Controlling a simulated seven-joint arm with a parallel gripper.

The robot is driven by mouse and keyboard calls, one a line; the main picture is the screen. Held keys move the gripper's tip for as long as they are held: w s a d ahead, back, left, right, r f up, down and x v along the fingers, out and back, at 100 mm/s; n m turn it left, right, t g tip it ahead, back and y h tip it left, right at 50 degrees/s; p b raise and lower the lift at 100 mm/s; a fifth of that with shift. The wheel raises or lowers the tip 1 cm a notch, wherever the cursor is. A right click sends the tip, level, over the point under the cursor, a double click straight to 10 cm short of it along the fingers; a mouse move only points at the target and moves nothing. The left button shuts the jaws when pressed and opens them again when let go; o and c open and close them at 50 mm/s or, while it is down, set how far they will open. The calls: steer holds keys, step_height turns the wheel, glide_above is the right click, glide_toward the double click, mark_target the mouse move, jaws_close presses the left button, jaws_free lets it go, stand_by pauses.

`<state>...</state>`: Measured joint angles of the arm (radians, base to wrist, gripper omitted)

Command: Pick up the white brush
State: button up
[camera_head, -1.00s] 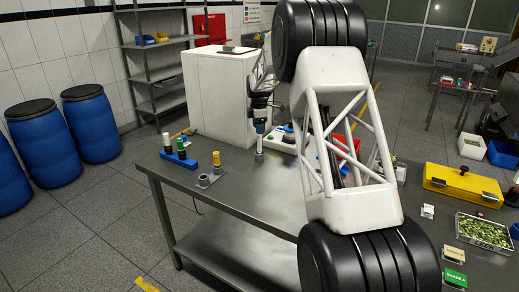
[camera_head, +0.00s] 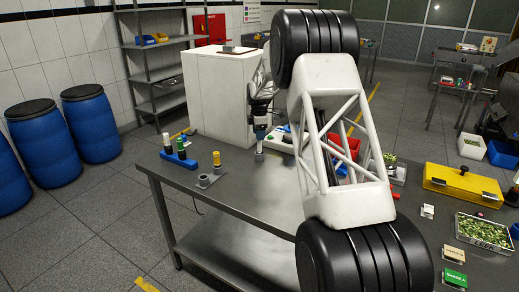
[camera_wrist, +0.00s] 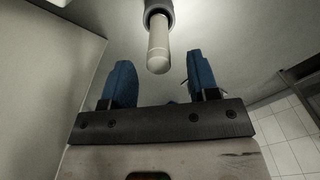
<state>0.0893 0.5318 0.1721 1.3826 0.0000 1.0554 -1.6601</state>
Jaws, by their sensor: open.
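A pale, round-ended upright piece (camera_wrist: 158,48) comes out of a grey collar in the wrist view, and it also shows on the table below my gripper in the head view (camera_head: 259,146). It may be the white brush; its type is unclear. My gripper (camera_head: 260,134) points down over it. In the wrist view my gripper's blue fingers (camera_wrist: 160,66) are apart, with the pale tip between or just beyond them; contact is not visible. Another white-topped piece (camera_head: 166,141) stands in a blue rack (camera_head: 187,162) at the table's left end, beside a green-topped one (camera_head: 181,147).
A yellow piece (camera_head: 217,158) and a grey holder (camera_head: 204,181) stand near the table's left edge. A white cabinet (camera_head: 217,100) is behind my gripper. A red bin (camera_head: 345,145) and yellow box (camera_head: 462,184) lie to the right. The table's front middle (camera_head: 258,195) is clear.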

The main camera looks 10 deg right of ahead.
mark_target(260, 151)
steer(key=shift+d+f, duration=0.15)
steer(key=shift+f, duration=2.45)
jaws_close()
